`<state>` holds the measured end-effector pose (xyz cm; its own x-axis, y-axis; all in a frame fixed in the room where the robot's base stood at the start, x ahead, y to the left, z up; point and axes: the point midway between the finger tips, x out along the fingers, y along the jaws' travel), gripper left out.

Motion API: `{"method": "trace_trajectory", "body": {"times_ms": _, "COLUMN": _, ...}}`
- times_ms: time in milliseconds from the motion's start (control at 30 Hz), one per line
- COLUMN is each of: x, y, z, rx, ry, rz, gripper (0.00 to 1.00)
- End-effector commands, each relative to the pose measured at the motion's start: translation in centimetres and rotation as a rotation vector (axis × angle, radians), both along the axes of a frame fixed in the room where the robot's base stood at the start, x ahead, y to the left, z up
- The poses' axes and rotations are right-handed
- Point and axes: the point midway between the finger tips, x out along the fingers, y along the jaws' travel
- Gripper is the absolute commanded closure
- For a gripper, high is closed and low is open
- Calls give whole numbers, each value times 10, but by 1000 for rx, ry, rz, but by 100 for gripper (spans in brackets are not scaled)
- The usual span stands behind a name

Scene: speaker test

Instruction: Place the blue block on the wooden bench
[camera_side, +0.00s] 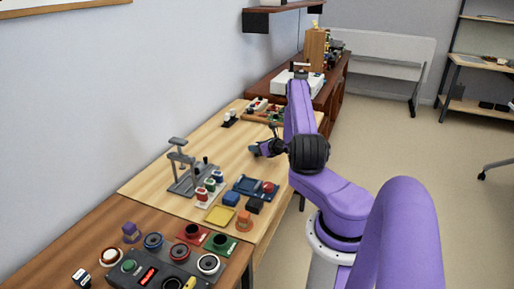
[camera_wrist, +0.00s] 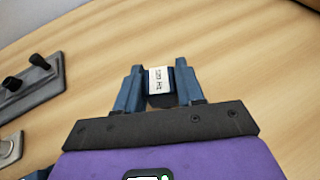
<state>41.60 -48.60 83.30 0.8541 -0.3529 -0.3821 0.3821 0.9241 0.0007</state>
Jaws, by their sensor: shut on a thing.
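A blue block (camera_side: 231,198) sits on the light wooden bench (camera_side: 222,152), beside a yellow plate. The pale wood bench top also fills the wrist view (camera_wrist: 250,60). My gripper (camera_side: 257,150) is low over the middle of the bench, well behind the blue block. In the wrist view my gripper (camera_wrist: 159,68) is shut on a small dark block with a white label (camera_wrist: 160,80). The label's print is hard to read, perhaps "520 Hz". Whether the held block touches the bench is hard to tell.
A grey stand (camera_side: 188,181) and several coloured jacks are left of my gripper. A yellow plate (camera_side: 219,215), orange block (camera_side: 244,220) and dark block (camera_side: 254,204) sit in front. A control panel (camera_side: 165,272) is nearest. Bare bench surrounds my gripper.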

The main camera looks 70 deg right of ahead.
Motion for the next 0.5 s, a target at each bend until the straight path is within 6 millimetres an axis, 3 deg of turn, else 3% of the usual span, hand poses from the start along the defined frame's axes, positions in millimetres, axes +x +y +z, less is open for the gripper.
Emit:
{"method": "trace_trajectory", "body": {"times_ms": 267, "x": 0, "y": 0, "z": -2, "rx": 0, "ry": 0, "rz": 0, "gripper": 93}}
{"method": "trace_trajectory", "body": {"times_ms": 300, "x": 0, "y": 0, "z": -3, "rx": 0, "ry": 0, "rz": 0, "gripper": 59}}
{"method": "trace_trajectory", "body": {"times_ms": 367, "x": 0, "y": 0, "z": -3, "rx": 0, "ry": 0, "rz": 0, "gripper": 40}}
{"method": "trace_trajectory", "body": {"times_ms": 500, "x": 0, "y": 0, "z": -2, "rx": 0, "ry": 0, "rz": 0, "gripper": 37}}
